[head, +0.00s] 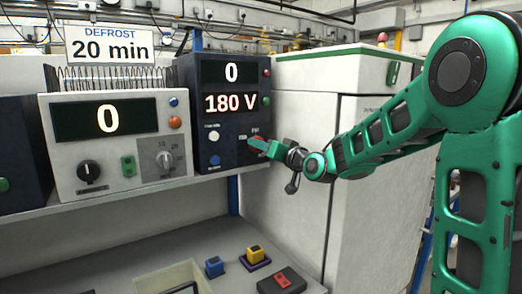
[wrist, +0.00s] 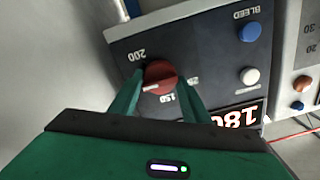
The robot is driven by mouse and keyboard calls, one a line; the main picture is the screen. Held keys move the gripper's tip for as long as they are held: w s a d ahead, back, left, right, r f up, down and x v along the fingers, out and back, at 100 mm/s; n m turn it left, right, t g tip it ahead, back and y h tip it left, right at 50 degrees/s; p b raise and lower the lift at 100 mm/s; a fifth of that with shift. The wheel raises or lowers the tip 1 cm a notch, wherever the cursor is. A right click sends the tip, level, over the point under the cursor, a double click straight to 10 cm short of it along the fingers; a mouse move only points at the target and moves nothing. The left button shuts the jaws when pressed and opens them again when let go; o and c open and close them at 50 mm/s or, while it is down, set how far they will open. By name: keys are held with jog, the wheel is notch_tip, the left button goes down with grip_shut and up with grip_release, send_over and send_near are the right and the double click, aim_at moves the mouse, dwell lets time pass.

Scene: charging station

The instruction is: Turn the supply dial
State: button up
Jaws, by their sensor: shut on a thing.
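The supply dial is a round red knob with a white pointer mark, on the front of a dark blue unit (head: 222,108). In the wrist view the dial (wrist: 161,74) sits between the two green fingers of my gripper (wrist: 160,86), which is shut on it. The pointer lies between the 200 and 150 labels in that view. In the head view my gripper (head: 258,144) reaches the lower right of the unit's face and mostly hides the dial. The unit's displays read 0 and 180 V.
A white unit (head: 118,150) with a 0 display, a black knob and a grey dial stands at left under a "DEFROST 20 min" sign (head: 109,45). A white button (wrist: 248,76) and a blue button (wrist: 248,31) are near the dial. A white cabinet (head: 300,185) stands at right.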

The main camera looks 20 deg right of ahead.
jog(key=o, duration=1)
jog(key=shift+d, duration=0.15)
jog(key=shift+o, duration=0.2)
jog(key=v, duration=1)
jog(key=shift+s, duration=0.3)
jog(key=shift+d, duration=0.1)
